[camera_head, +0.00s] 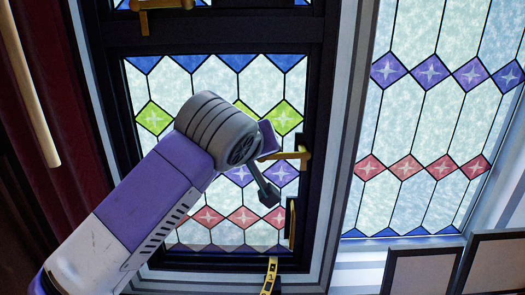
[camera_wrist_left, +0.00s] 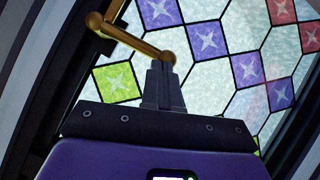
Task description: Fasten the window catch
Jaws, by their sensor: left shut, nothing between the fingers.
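The window (camera_head: 225,85) has a dark frame and coloured leaded glass. A brass catch handle (camera_head: 292,155) sticks out leftward from the right side of its frame. It also shows in the left wrist view (camera_wrist_left: 135,40), running from a mount on the dark frame to a rounded end. My left gripper (camera_head: 268,193) is shut and empty, just below and left of the handle in the head view. In the left wrist view its closed fingertips (camera_wrist_left: 162,66) overlap the handle's rounded end; I cannot tell whether they touch. My right gripper is in neither view.
Another brass handle (camera_head: 162,4) is at the top of the head view. A dark fitting with brass edging (camera_head: 291,222) sits low on the frame's right side. A yellow numbered strip (camera_head: 269,276) is below. Dark-framed boards (camera_head: 420,270) stand at lower right.

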